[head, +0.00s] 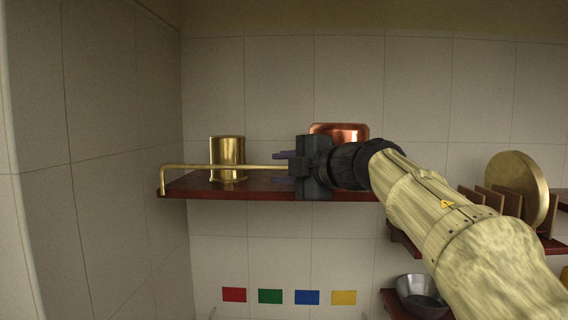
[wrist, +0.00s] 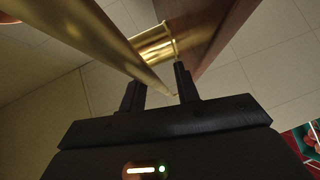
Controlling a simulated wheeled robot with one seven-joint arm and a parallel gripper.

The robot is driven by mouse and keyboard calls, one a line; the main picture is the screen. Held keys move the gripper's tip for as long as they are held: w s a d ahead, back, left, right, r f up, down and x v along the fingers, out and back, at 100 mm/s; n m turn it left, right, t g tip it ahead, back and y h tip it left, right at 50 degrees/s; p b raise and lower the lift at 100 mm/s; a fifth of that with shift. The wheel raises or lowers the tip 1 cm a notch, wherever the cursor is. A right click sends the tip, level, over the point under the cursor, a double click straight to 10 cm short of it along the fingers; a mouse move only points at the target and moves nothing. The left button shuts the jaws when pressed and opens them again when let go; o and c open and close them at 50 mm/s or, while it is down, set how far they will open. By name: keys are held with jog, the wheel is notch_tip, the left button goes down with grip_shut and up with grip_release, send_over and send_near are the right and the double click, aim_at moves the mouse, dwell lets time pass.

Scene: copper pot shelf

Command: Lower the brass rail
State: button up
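The brass rail (head: 225,166) runs level above the front edge of a dark red shelf (head: 215,190), with a bent post at its left end. It is in the raised position. My gripper (head: 283,167) is at the rail's visible right part, with one finger above the rail and one below. In the wrist view the rail (wrist: 105,45) reaches down between the two spread fingers of my gripper (wrist: 160,90). The fingers are apart, and I cannot tell whether either touches the rail. My gripper and arm hide the rail's right part in the head view.
A brass pot (head: 227,155) stands on the shelf behind the rail, and a copper pot (head: 340,131) is behind my wrist. Lower right are a rack with a round brass lid (head: 517,185) and a metal bowl (head: 421,296). Coloured tiles (head: 270,296) line the wall below.

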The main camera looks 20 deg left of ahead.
jog(key=shift+s, duration=0.1)
jog(key=shift+c, duration=0.4)
grip_shut()
jog(key=shift+f+b, duration=0.2)
jog(key=shift+b, duration=0.65)
